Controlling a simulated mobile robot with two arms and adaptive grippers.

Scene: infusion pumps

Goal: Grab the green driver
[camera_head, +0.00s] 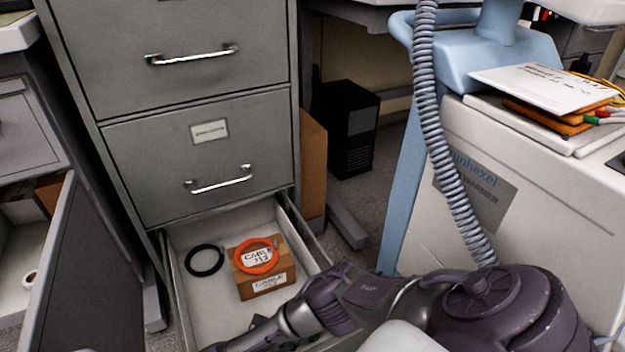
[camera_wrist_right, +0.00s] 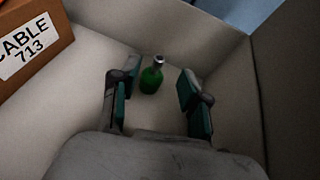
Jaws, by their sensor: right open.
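The green driver (camera_wrist_right: 151,78) lies in the open drawer (camera_head: 204,310), with a green handle and a grey metal end. In the right wrist view it is between the two fingers of my right gripper (camera_wrist_right: 160,84), nearer the left finger and a little beyond the fingertips. The gripper is open and holds nothing. In the head view my right arm reaches from the lower right across the drawer's front, and I cannot make out the driver there. My left gripper is in neither view.
A cardboard box marked CABLE 713 (camera_head: 268,283) stands in the drawer with an orange ring (camera_head: 256,269) on it. A black ring (camera_head: 204,260) lies to its left. The filing cabinet (camera_head: 210,140) rises behind. A white cart (camera_head: 540,190) stands at right. Drawer walls surround the gripper.

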